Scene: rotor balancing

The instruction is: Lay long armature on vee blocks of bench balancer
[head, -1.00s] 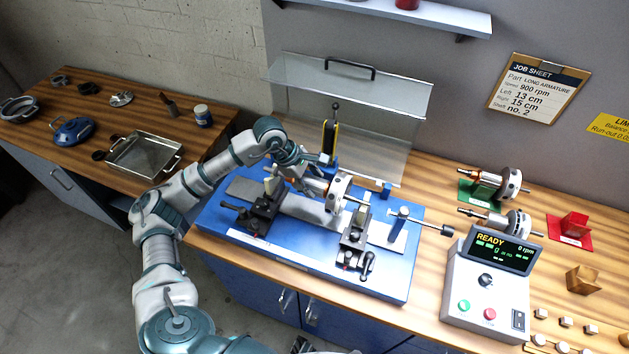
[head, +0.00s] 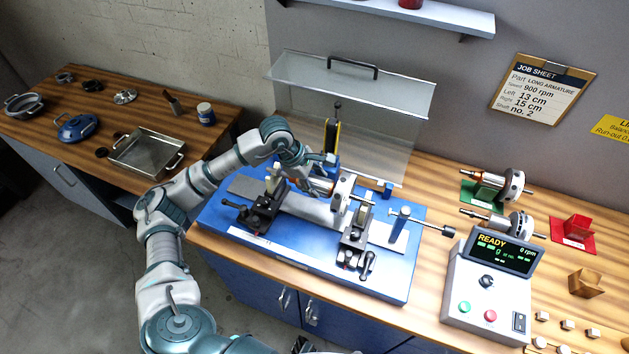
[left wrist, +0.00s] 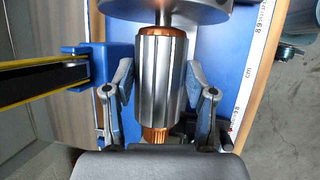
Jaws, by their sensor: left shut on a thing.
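My left gripper (head: 312,181) is shut on the long armature (head: 342,190), which has a grey disc and a copper-ended core. In the left wrist view, the two fingers (left wrist: 160,100) flank the armature's ribbed core (left wrist: 162,75), with the disc beyond. The armature is over the blue bench balancer (head: 300,258), between its left vee block (head: 262,212) and right vee block (head: 355,238). Its right shaft end is close above the right block; I cannot tell whether it touches. The gripper and arm partly hide its left end. My right gripper is not in view.
A raised clear guard (head: 350,95) stands behind the balancer. A black-and-yellow upright (head: 331,136) is close behind my gripper. Two other armatures (head: 500,184) sit at the right, above the control box (head: 487,285) reading READY. A job sheet (head: 542,92) hangs on the wall.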

